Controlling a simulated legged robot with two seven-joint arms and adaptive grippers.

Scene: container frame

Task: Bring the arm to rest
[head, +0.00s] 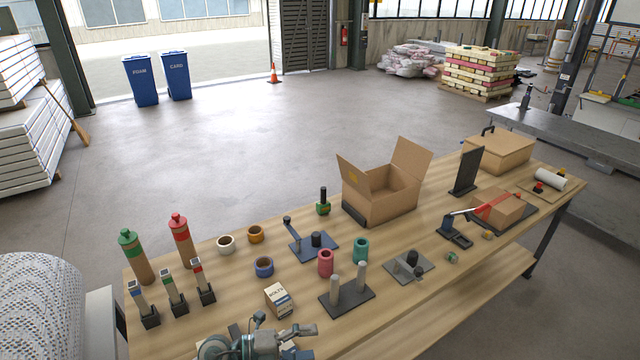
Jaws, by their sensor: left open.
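My left gripper (300,340) shows at the bottom edge of the head view, low over the front of the wooden workbench (400,320). Its jaws are open, and I see nothing held between them. A small box labelled BOLTS (279,300) stands just behind it, apart from the jaws as far as I can tell. Part of the gripper and the arm behind it is cut off by the picture's lower edge. My right gripper is not in view.
Near the gripper stand a two-post fixture (346,296), a blue tape roll (264,267) and several small upright holders (175,293). An open cardboard box (381,190) sits farther back.

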